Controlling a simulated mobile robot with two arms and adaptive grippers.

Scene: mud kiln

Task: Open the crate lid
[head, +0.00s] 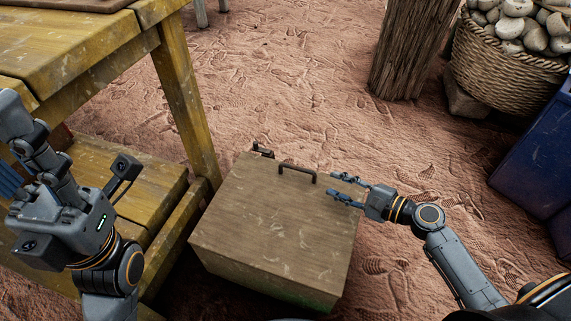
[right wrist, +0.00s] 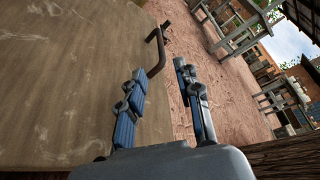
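The wooden crate (head: 270,235) stands on the ground in the middle of the head view, its flat brown lid closed. A dark bar handle (head: 297,173) sits near the lid's far edge; it also shows in the right wrist view (right wrist: 157,52). My right gripper (head: 346,188) is open and empty, at the lid's right edge, right of the handle and apart from it. In the right wrist view its two fingers (right wrist: 163,98) are spread, the left one over the lid.
A yellow wooden table (head: 85,50) with a lower shelf stands left, its leg close to the crate. A wooden post (head: 410,50), a basket (head: 500,75) of stones and a blue container (head: 540,155) are at the right. Sandy ground behind the crate is clear.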

